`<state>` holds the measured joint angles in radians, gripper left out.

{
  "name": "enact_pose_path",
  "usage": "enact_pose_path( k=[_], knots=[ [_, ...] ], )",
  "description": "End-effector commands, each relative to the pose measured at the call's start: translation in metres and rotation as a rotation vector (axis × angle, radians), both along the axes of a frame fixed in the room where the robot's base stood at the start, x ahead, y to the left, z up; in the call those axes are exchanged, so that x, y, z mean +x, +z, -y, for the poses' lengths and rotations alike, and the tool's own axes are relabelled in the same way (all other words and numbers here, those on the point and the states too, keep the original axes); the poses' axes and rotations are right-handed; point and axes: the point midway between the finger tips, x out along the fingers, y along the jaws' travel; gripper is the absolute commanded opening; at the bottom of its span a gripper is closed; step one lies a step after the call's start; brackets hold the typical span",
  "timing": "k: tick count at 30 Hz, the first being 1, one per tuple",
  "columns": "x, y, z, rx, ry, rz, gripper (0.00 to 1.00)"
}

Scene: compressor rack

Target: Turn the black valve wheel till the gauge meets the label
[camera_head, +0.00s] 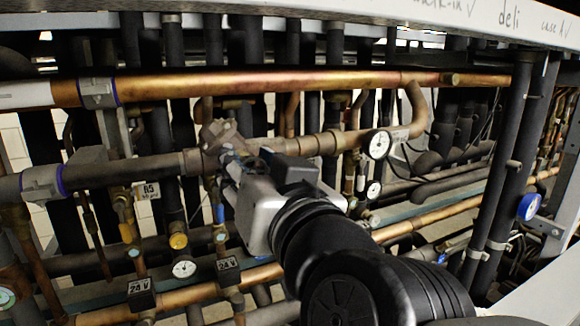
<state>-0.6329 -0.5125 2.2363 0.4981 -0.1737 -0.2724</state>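My gripper (232,160) is in the middle of the view, reaching away from the camera into the pipes. Its grey body and my black wrist cover what lies behind them. Its fingertips are by the valve fittings (218,133) on the brass pipe; I cannot tell whether they touch anything. No black valve wheel can be made out; it may be hidden behind my gripper. A round white-faced gauge (379,145) sits right of my gripper, with a small pale label (400,135) beside it. Its needle is too small to read.
A smaller gauge (374,189) hangs below. A long copper pipe (250,83) crosses above my gripper. Dark upright pipes (505,160) stand at right. Black 24 V blocks (140,289) sit at lower left.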

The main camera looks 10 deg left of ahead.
Motion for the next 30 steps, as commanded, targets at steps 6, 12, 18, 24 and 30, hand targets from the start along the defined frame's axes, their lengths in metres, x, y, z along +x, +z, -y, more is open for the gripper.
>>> enact_pose_path(
  k=[6,12,18,24,30],
  knots=[
    [0.0,0.0,0.0,0.0,0.0,0.0,0.54],
    [0.0,0.0,0.0,0.0,0.0,0.0,0.55],
    [-0.003,0.0,0.002,0.001,0.0,0.001,0.55],
    [-0.02,0.001,0.012,0.003,0.0,0.002,0.55],
    [-0.036,0.001,0.023,0.003,-0.001,0.001,0.55]
  ],
)
